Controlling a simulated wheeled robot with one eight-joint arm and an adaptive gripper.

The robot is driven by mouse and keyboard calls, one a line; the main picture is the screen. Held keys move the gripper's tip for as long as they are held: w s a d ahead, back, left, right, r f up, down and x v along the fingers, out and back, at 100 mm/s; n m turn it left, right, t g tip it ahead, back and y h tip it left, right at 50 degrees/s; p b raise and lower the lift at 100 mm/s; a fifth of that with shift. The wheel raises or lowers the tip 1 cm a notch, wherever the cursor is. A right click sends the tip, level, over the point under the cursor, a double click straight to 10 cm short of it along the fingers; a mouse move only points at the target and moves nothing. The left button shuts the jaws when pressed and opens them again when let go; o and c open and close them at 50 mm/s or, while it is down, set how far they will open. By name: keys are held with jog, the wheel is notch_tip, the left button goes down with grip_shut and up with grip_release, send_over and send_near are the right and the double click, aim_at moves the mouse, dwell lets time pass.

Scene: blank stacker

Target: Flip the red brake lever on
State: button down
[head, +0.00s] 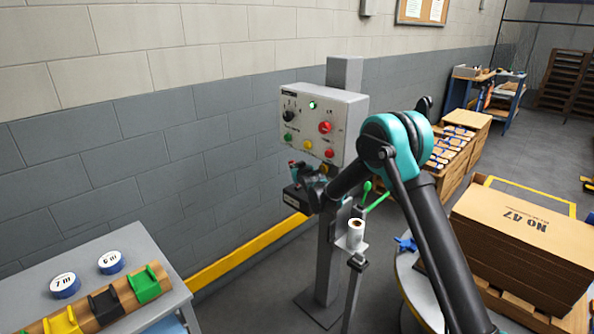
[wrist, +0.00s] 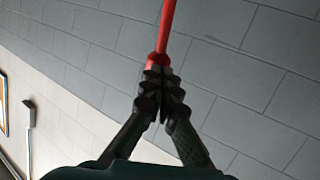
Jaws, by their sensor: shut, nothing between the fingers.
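The red lever (wrist: 167,28) shows in the wrist view as a red rod running up from my fingertips to the top edge. Its lower end meets or lies just behind the closed tips of my gripper (wrist: 163,76); I cannot tell whether they touch. My gripper is shut and holds nothing. In the head view my gripper (head: 303,175) is below the grey control panel (head: 350,112). A small red spot (head: 292,163) beside it looks like part of the lever; my gripper and arm hide most of that area.
The panel is on a grey post (head: 325,260) near the block wall. Green-handled parts (head: 373,196) and a white roll (head: 356,230) stand close to my arm. A grey table (head: 110,258) is at left, cardboard boxes (head: 525,240) at right.

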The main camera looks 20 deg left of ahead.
jog(key=shift+w+a, duration=0.15)
jog(key=shift+a, duration=0.25)
dwell(0.3)
jog(key=v, duration=1.4)
jog(key=shift+r, duration=0.4)
